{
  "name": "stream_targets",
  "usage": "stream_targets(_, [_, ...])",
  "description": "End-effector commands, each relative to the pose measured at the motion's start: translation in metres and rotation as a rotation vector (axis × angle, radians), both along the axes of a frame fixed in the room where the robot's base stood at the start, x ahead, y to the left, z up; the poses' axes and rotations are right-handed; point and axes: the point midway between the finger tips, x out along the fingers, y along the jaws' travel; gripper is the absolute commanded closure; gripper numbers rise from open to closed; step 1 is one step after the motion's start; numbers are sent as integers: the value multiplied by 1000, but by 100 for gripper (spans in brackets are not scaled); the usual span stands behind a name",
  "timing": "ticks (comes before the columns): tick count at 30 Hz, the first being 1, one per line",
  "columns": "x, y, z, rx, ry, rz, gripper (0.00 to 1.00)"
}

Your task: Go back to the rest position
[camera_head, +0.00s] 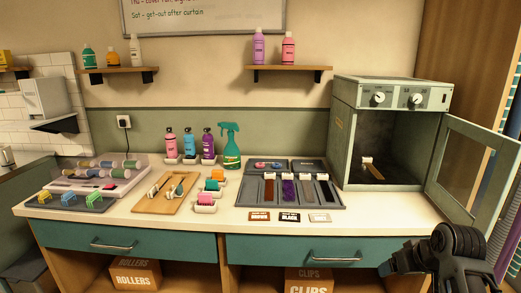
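The dark end of my arm shows at the lower right of the head view, in front of the counter and below the open cabinet door. My gripper (388,267) seems to be the small part pointing left, in front of the right drawer. Its fingers are too small and dark to tell whether they are open or shut. I see nothing held in it. It is apart from the things on the counter (240,222).
The grey cabinet (390,92) stands at the right, its door (470,170) swung open toward my arm, with a small brown-and-white item (373,168) inside. A tray (330,203) of swatches, bottles, a green spray bottle (230,150) and a wooden board (150,205) fill the counter.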

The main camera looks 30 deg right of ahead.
Motion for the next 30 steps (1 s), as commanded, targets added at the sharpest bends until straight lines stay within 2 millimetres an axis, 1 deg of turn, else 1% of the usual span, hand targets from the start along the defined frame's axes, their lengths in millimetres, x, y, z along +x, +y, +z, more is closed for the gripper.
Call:
stream_targets(1, [0,21,-13,0,-15,13,22])
stream_targets(2, [0,33,-20,-5,-28,19,22])
stream_targets(3, [-1,50,-28,-12,-49,27,22])
stream_targets(5, [-4,76,-40,-24,-80,39,22])
stream_targets(6, [-7,92,-47,-31,-103,47,22])
stream_targets(8, [-14,116,-55,-42,-134,60,22])
stream_targets(9, [-20,132,-59,-51,-155,68,22])
stream_targets(11, [-30,154,-65,-62,-184,79,22])
stream_targets(12, [-37,168,-67,-71,-206,88,22])
stream_targets(15, [-59,202,-70,-90,-257,113,22])
stream_targets(17, [-74,221,-69,-101,-286,129,22])
stream_targets(19, [-93,240,-66,-116,-321,148,22])
stream_targets(23, [-130,271,-53,-140,-389,190,22])
stream_targets(26, [-159,290,-38,-159,-441,227,22])
stream_targets(30, [-200,309,-9,-180,-518,286,22])
